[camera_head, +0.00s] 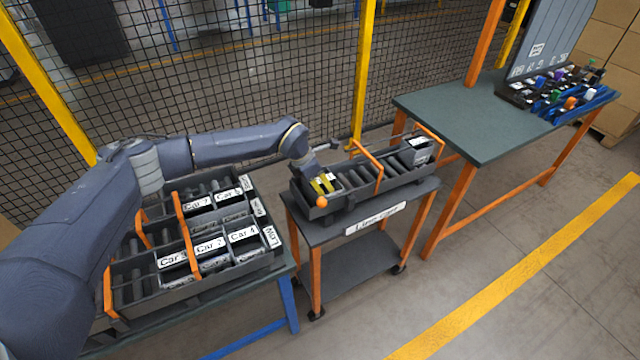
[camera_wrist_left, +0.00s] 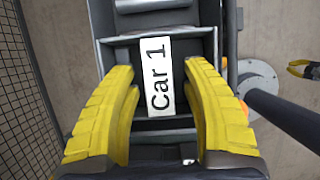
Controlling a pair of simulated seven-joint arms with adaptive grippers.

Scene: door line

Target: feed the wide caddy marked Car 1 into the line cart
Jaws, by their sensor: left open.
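The wide caddy marked Car 1 (camera_wrist_left: 160,115) is a dark open box with a white label, between the rails at the near left end of the line cart (camera_head: 375,217). My left gripper (camera_head: 324,184) is over that end, pointing down. In the left wrist view its yellow fingers (camera_wrist_left: 158,78) are open, one on each side of the label, with the caddy's walls showing beyond them. I cannot tell whether they touch it. A small yellow-and-dark shape at the wrist view's right edge looks like my right gripper (camera_wrist_left: 304,68); its opening is unclear.
A rack (camera_head: 215,278) of several labelled caddies stands at left. Orange hoops (camera_head: 368,163) span the line cart, and a grey caddy (camera_head: 413,152) sits at its far end. A green-topped table (camera_head: 460,120) stands at right. A mesh fence runs behind. The floor in front is clear.

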